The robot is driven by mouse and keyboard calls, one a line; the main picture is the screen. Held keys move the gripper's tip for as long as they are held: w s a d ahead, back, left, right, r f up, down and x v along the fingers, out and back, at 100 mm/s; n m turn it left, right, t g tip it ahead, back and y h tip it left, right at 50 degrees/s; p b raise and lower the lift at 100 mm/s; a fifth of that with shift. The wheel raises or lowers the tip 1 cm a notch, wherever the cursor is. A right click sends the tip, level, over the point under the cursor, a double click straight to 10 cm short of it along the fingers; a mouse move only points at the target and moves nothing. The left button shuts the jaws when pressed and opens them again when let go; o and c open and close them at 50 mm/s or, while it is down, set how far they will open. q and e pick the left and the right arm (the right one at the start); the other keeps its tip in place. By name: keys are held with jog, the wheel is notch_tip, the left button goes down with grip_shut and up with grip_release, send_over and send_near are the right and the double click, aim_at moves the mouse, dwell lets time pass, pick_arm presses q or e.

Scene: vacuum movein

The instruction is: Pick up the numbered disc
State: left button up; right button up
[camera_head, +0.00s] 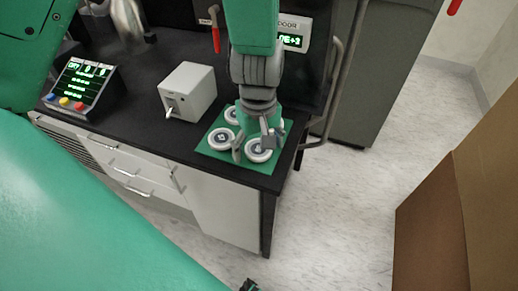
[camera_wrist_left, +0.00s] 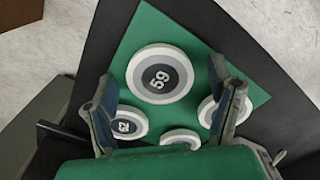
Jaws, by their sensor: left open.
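Several round white-and-grey discs with dark numbered centres lie on a green mat (camera_head: 210,151). In the left wrist view, the disc marked 59 (camera_wrist_left: 160,73) lies flat between and ahead of my left gripper's fingers. A second numbered disc (camera_wrist_left: 128,122) is partly behind the left finger, another (camera_wrist_left: 207,113) is beside the right finger, and one (camera_wrist_left: 180,137) is cut off by the gripper body. My left gripper (camera_head: 253,147) is open above the mat, its fingers around the front disc (camera_head: 261,157). Contact cannot be told.
The mat lies at the right end of a black counter (camera_head: 135,120). A grey box with a lever (camera_head: 190,90) and a display with coloured buttons (camera_head: 80,84) stand to the left. A dark machine with a bent rail (camera_head: 335,90) stands behind. A brown box (camera_head: 440,220) is at right.

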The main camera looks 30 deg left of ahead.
pick_arm(q)
jog(key=shift+d, duration=0.1)
jog(key=c, duration=1.3)
jog(key=shift+r, duration=0.1)
jog(key=shift+c, duration=0.2)
